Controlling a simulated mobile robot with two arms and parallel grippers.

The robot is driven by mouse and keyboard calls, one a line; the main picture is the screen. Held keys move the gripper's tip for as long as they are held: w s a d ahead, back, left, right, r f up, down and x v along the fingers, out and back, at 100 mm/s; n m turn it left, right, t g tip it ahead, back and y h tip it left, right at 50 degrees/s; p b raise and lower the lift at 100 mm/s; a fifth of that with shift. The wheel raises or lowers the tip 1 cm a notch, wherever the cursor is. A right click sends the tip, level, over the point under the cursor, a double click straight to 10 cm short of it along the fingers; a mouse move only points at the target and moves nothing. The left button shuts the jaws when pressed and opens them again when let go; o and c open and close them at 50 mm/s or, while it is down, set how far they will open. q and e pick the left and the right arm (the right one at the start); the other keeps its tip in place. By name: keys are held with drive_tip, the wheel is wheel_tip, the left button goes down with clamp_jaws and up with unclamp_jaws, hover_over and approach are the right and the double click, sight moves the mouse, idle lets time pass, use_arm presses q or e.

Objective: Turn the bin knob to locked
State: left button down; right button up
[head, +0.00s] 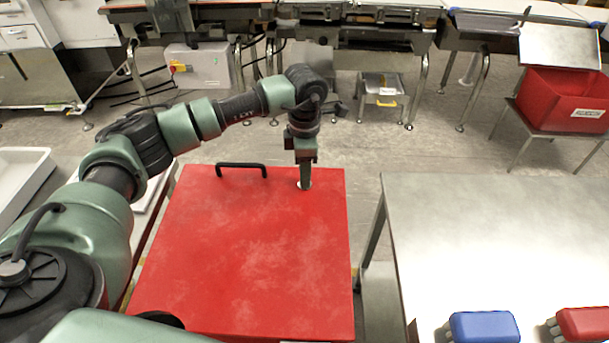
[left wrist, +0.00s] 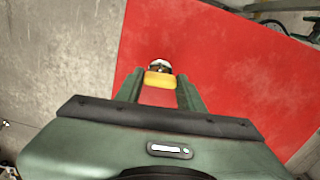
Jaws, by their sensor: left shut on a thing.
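The red bin lid (head: 245,250) fills the middle of the head view, and part of it shows in the left wrist view (left wrist: 215,50). My left gripper (head: 305,182) points down at the far right part of the lid, over a small white round plate (head: 304,186). In the left wrist view, the yellow knob (left wrist: 159,79) sits between the two fingers of my left gripper (left wrist: 160,88), which is shut on it. A white and dark base (left wrist: 160,64) shows just beyond the knob. I cannot read any lock marks. My right gripper is not in view.
A black handle (head: 241,166) stands on the lid left of the gripper. A steel table (head: 490,240) at the right holds a blue block (head: 484,326) and a red block (head: 584,323). A red crate (head: 565,100) stands farther back right. Concrete floor lies behind the bin.

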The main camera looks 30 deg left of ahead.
use_arm(q)
drive_tip(key=shift+m, duration=0.6)
drive_tip(key=shift+r+b, duration=0.1)
drive_tip(key=shift+b, duration=0.2)
drive_tip(key=c, duration=0.9)
unclamp_jaws()
drive_tip(key=shift+r+b, duration=0.55)
drive_tip(key=shift+r, duration=3.3)
